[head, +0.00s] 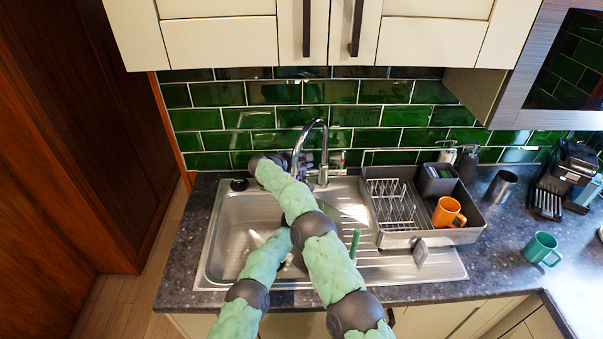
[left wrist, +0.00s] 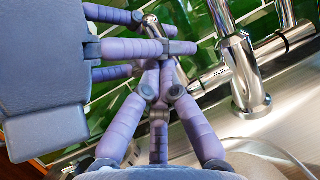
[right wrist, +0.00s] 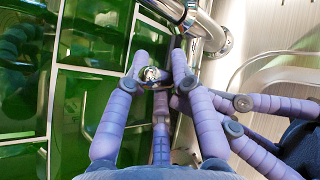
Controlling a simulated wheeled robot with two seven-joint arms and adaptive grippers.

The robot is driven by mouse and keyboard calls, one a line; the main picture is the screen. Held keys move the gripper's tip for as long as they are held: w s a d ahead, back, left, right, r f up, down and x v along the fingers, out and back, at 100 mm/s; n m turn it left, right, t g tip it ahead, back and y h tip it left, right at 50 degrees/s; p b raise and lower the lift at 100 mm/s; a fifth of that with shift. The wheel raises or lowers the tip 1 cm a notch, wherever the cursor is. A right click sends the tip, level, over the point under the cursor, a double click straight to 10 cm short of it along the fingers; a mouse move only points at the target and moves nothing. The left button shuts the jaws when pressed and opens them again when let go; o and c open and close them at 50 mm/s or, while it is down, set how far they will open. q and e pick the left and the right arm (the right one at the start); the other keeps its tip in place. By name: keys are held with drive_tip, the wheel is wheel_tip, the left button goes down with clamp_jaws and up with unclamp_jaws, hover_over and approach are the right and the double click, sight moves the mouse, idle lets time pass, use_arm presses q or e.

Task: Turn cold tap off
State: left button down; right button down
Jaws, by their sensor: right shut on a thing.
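The chrome sink tap (head: 323,150) stands behind the sink, its tall spout curving to the left. In the left wrist view, a side arm (left wrist: 207,80) runs left from the tap body, and a chrome lever (left wrist: 154,24) stands at its end among purple fingers. I see no cold marking. My right gripper (right wrist: 155,72) is shut on the lever, whose round end (right wrist: 152,74) shows between its fingers. My left gripper (left wrist: 163,88) is close beside the lever, its fingers crossing near the right gripper's. Whether it is open or shut is unclear. My arms hide much of this in the head view.
The steel sink (head: 225,235) lies under my arms. A dish rack (head: 460,235) with an orange mug (head: 447,212) stands on the right, and a teal mug (head: 541,248) beyond it. Green wall tiles (head: 220,118) are close behind the tap. Cabinets (head: 220,42) hang above.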

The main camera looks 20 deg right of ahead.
drive_tip(key=shift+s+f, duration=0.1)
drive_tip(key=shift+f, duration=0.2)
